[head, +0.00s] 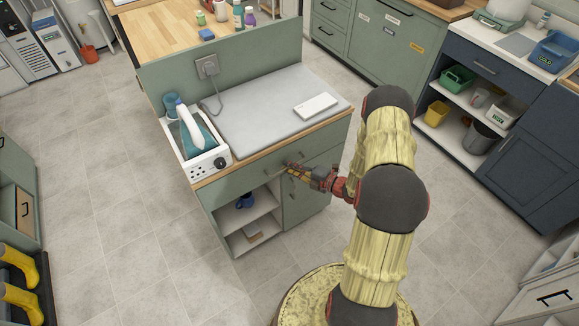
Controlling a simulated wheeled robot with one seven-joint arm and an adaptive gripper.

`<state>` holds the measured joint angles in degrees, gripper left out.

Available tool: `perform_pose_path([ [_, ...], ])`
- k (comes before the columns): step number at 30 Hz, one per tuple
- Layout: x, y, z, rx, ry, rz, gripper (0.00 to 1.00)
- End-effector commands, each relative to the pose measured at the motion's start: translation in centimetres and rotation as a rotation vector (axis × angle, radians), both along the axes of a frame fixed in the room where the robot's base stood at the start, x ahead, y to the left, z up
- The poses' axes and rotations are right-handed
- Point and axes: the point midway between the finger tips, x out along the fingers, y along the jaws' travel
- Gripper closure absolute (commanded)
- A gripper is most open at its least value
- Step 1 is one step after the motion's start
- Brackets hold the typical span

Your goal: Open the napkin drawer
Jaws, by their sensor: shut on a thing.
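A green island cabinet with a wooden top edge stands in the middle of the head view. Its wide top drawer (243,181) looks closed, flush with the front. My gripper (291,168) is at the drawer front, shut on the drawer's handle, which its fingers mostly hide. No label shows on this drawer, and I cannot see what is inside it.
A white iron station (206,165) and a grey pad (258,112) with a white box (315,105) lie on top. Below are open shelves (262,204) with a blue mug (246,200). Yellow boots (20,273) stand at left. The floor (130,200) is clear.

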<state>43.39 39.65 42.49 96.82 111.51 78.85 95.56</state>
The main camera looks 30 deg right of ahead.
Motion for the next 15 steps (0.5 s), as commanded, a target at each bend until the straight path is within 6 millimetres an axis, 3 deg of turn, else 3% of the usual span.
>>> perform_pose_path([
  [8,-2.7,-0.2,0.1,0.004,0.004,-0.004,1.0],
  [15,-8.4,-0.4,0.2,0.006,0.006,-0.007,1.0],
])
